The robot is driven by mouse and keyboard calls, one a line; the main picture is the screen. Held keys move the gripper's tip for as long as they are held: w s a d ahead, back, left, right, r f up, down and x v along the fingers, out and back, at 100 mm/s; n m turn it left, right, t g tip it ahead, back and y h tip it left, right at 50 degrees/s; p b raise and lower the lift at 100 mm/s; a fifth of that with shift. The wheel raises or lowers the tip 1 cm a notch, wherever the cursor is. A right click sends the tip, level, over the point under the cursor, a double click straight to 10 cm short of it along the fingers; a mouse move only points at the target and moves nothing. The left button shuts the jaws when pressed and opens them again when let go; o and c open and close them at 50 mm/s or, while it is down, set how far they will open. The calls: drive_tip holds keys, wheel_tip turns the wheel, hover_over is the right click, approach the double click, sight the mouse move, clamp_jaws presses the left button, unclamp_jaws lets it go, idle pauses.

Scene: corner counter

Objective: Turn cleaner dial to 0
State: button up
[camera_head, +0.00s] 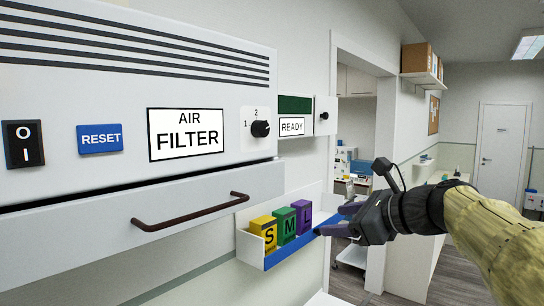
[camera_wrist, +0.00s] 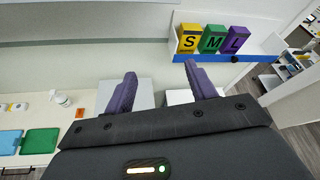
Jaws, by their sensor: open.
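The white air filter unit (camera_head: 60,180) fills the left of the head view, with an "AIR FILTER" label (camera_head: 186,134). Its dial, a black knob (camera_head: 261,129), sits on a pale plate at the unit's right end. The marks 1 and 2 show to its left and above; no 0 is visible. Which mark the knob points at is hard to tell. My gripper (camera_head: 338,219) is open and empty, to the right of and below the dial, apart from it. In the wrist view the two purple fingers of my gripper (camera_wrist: 160,76) stand apart; the dial is not in that view.
A black rocker switch (camera_head: 23,144), a blue RESET button (camera_head: 100,139) and a brown handle (camera_head: 190,212) are on the unit. A READY box with another small knob (camera_head: 324,116) is behind. A wall bin (camera_head: 250,246) with S, M, L boxes is close beside my gripper.

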sight(265, 129)
drive_tip(key=s+r+m+t+y+p, duration=0.1)
drive_tip(key=s+r+m+y, duration=0.1)
drive_tip(key=r, duration=1.5)
drive_tip(key=shift+s+a+t+y, duration=0.3)
drive_tip(key=shift+s+a+y, duration=0.15)
drive_tip(key=shift+y, duration=0.75)
drive_tip(key=shift+r, duration=0.1)
drive_tip(key=p+x, duration=0.9)
drive_tip(key=x, duration=0.7)
drive_tip(key=shift+w+a+r, duration=0.1)
drive_tip(key=shift+w+a, duration=0.1)
drive_tip(key=shift+a, duration=0.05)
drive_tip(key=shift+w+a, duration=0.25)
drive_tip(key=shift+w, duration=0.05)
drive_tip(key=shift+s, duration=0.1)
drive_tip(key=shift+c, duration=0.5)
